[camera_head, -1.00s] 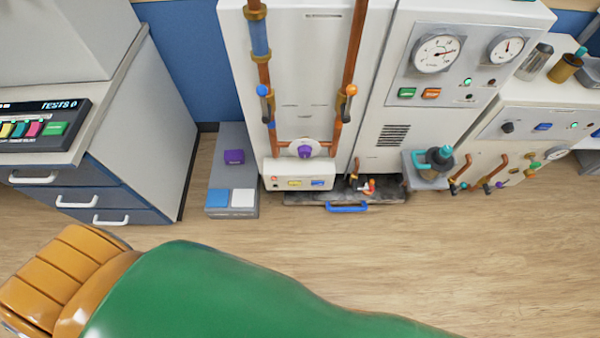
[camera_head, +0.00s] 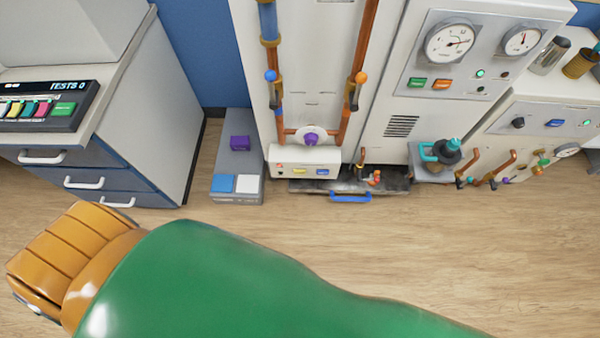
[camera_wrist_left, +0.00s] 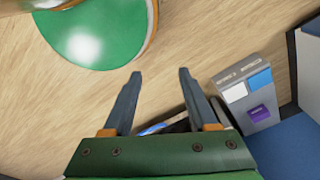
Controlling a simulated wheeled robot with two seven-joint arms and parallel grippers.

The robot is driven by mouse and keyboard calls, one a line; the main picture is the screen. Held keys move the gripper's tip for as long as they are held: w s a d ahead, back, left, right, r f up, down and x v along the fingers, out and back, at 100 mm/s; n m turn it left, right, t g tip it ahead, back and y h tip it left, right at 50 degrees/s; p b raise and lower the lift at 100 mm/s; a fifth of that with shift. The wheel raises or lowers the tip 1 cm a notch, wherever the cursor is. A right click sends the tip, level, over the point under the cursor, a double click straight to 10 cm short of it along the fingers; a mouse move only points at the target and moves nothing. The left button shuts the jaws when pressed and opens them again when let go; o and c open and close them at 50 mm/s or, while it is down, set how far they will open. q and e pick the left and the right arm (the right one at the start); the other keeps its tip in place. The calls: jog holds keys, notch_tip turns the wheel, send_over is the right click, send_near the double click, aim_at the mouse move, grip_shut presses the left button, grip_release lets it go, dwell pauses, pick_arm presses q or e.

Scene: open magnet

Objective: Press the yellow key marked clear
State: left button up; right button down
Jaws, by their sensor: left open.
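A yellow key (camera_head: 300,171) sits on the white box under the pipes, left of a blue key. Another yellow key (camera_head: 15,109) is on the dark keypad (camera_head: 64,124) with the TESTS 0 display. The markings on both are too small to read, so I cannot tell which says clear. My left gripper (camera_wrist_left: 160,75) is open and empty in the left wrist view, its two dark fingers apart over the wood floor. It touches no key. A green and orange arm of mine fills the bottom of the head view, with no fingertips showing there. My right gripper is out of view.
A grey floor block (camera_head: 222,199) carries blue, white and purple buttons; it also shows in the left wrist view (camera_wrist_left: 262,124). A drawer cabinet (camera_head: 165,140) stands left. A blue handle (camera_head: 350,197) juts out below the white box. The wood floor (camera_head: 500,240) at right is clear.

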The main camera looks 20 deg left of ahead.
pick_arm(q)
grip_shut()
dwell(1.6)
